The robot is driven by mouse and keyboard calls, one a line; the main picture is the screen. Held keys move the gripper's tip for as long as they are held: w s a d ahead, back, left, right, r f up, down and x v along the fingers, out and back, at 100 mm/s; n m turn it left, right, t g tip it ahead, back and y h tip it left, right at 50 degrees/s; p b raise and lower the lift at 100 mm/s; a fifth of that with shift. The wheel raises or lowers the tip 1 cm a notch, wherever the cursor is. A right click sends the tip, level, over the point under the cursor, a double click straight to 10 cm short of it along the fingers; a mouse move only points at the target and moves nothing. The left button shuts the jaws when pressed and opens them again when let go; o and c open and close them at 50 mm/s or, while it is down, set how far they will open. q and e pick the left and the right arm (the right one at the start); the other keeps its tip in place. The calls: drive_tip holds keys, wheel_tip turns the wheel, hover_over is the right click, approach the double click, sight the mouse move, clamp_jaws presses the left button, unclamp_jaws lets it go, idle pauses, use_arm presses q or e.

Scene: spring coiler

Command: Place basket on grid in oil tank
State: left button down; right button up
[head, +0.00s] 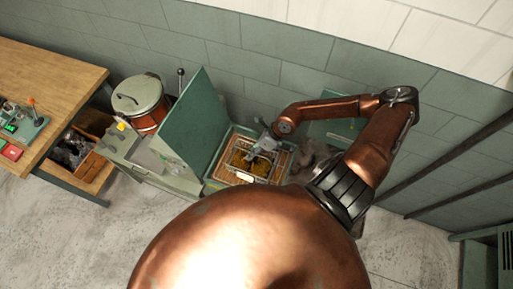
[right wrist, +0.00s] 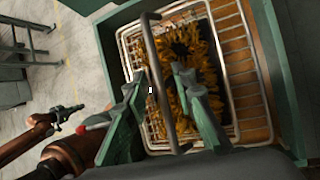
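The green oil tank (head: 210,181) stands open, with its tall green lid (head: 190,125) raised at the left. A wire grid (right wrist: 250,70) with brownish oil under it shows inside. The wire basket (right wrist: 135,38), holding yellow-brown curly pieces (right wrist: 178,45), is within the tank's walls over the grid; I cannot tell whether it rests on it. My right gripper (head: 262,148) is over the basket. In the right wrist view, its fingers (right wrist: 158,75) stand apart with the basket's bar handle (right wrist: 152,40) between them. What looks like my left gripper (right wrist: 68,112) is small at the left, away from the basket.
A wooden workbench (head: 45,65) with small devices is at the far left, with a box (head: 90,150) on its lower shelf. A lidded copper-coloured pot (head: 140,100) stands behind the lid's left. A tiled wall is close behind the tank. Bare floor lies in front.

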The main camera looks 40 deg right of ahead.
drive_tip(key=v, duration=1.1)
drive_tip(key=shift+d+r, duration=0.15)
drive_tip(key=shift+r, duration=0.15)
